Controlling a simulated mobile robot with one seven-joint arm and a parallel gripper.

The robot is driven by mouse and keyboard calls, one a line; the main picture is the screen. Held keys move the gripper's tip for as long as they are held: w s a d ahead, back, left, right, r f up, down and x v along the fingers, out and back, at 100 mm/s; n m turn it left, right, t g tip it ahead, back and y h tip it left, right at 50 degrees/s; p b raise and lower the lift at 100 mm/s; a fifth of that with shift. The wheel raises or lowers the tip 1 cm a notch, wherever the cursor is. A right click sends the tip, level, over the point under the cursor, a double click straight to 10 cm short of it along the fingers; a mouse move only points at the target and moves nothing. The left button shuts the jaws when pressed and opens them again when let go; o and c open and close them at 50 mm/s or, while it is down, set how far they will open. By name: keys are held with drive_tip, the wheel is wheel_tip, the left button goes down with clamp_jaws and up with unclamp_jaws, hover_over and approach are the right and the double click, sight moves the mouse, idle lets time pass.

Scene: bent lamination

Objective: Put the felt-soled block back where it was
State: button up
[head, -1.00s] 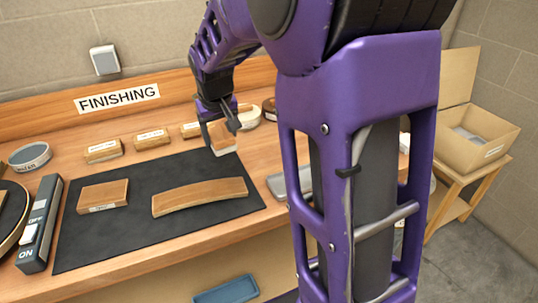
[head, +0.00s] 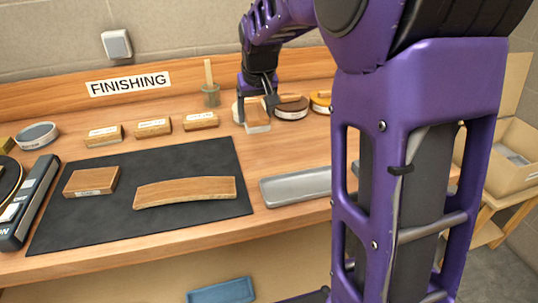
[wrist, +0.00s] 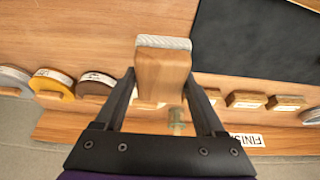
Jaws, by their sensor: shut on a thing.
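My gripper (head: 256,110) is over the back of the bench, right of the row of labelled blocks. It is shut on the felt-soled block (head: 258,128), a wooden block with a pale sole. In the wrist view the felt-soled block (wrist: 162,76) sits between both fingers, its whitish felt edge facing up the picture. I cannot tell whether its sole touches the bench. Three labelled wooden blocks (head: 153,127) stand in a row to the left, with bare bench between them and my gripper.
A jar with a stick (head: 210,95) and round tape-like rolls (head: 291,107) stand behind and beside my gripper. A black mat (head: 200,155) holds a curved wooden piece (head: 185,192) and another wooden block (head: 91,181). A grey tray (head: 296,186) lies right of the mat.

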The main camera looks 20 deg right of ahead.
sight(262, 120)
drive_tip(key=shift+w+d+f, duration=0.1)
drive_tip(key=shift+w+d, duration=0.05)
drive_tip(key=shift+d, duration=0.2)
wheel_tip(262, 120, down, 10)
drive_tip(key=shift+r+b, duration=0.1)
drive_tip(key=shift+b, duration=0.95)
drive_tip(key=o, duration=1.3)
drive_tip(key=shift+r, duration=0.25)
drive_tip(key=p+v, duration=0.2)
drive_tip(key=v, duration=0.9)
drive_tip(key=shift+s+r, duration=0.2)
drive_tip(key=shift+s, duration=0.05)
